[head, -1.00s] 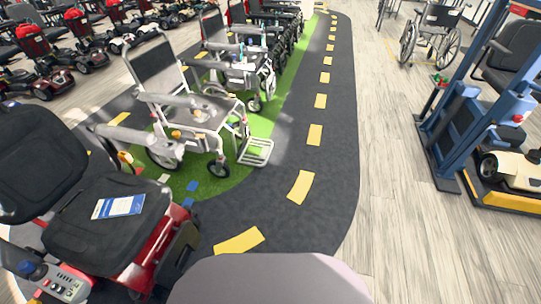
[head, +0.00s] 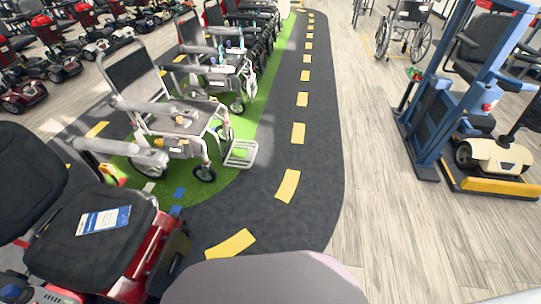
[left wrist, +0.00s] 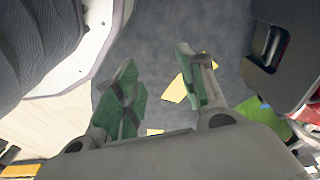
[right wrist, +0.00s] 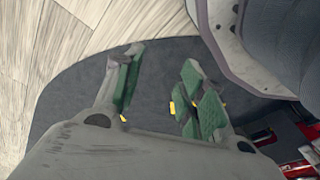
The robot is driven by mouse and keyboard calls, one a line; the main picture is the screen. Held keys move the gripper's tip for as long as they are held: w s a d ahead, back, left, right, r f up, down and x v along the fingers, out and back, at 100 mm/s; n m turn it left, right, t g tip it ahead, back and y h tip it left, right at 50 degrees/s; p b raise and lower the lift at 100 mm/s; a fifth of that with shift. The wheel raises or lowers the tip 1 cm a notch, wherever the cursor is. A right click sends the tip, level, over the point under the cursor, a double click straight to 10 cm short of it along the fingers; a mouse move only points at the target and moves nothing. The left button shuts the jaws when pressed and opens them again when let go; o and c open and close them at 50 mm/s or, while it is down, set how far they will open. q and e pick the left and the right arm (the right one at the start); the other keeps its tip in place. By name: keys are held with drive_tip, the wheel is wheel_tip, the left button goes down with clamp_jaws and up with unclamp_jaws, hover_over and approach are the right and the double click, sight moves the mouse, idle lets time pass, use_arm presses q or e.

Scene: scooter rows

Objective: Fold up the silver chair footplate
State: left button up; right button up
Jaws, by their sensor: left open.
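The silver chair (head: 172,122) is a wheelchair with a dark backrest and seat, standing on a green strip left of centre in the head view. Its footplate (head: 241,153) is a pale slatted frame folded down low at the chair's front, facing the dark path. My left gripper (left wrist: 160,85) is open and empty over dark floor in the left wrist view. My right gripper (right wrist: 160,68) is open and empty in the right wrist view, with dark floor beneath. Neither gripper shows in the head view, so both are away from the footplate.
A red scooter with a black seat (head: 92,240) stands close at the lower left. More wheelchairs line the green strip behind the silver chair. A blue lift frame (head: 437,120) stands right. The dark path (head: 262,200) with yellow dashes is clear.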

use_arm(q)
drive_tip(key=s+a+f+p, duration=0.2)
drive_tip(key=f, duration=0.1)
drive_tip(key=shift+s, duration=0.25)
drive_tip(key=c, duration=0.7)
drive_tip(key=shift+y, duration=0.3)
drive_tip(key=s+a+f+p, duration=0.2)
drive_tip(key=s+f, duration=0.1)
drive_tip(key=s+a+f+p, duration=0.1)
drive_tip(key=s+p, duration=0.1)
drive_tip(key=shift+s+a+f, duration=0.15)
drive_tip(key=shift+s+a, duration=0.05)
drive_tip(key=shift+a, duration=0.2)
clamp_jaws()
drive_tip(key=s+a+f+p, duration=0.2)
drive_tip(key=s+a+p, duration=0.2)
drive_tip(key=s, duration=0.6)
drive_tip(key=shift+s+a+f+y+p, duration=0.15)
drive_tip(key=shift+s+a+y+p, duration=0.2)
drive_tip(key=shift+a, duration=0.6)
use_arm(e)
drive_tip(key=s+d+f, duration=0.5)
drive_tip(key=s+d, duration=0.1)
drive_tip(key=s, duration=0.3)
drive_tip(key=s+d+f+h, duration=0.1)
drive_tip(key=s+d+f, duration=0.3)
drive_tip(key=s, duration=0.5)
drive_tip(key=shift+s+d+f, duration=0.3)
drive_tip(key=shift+d+f, duration=0.05)
drive_tip(key=shift+d, duration=0.5)
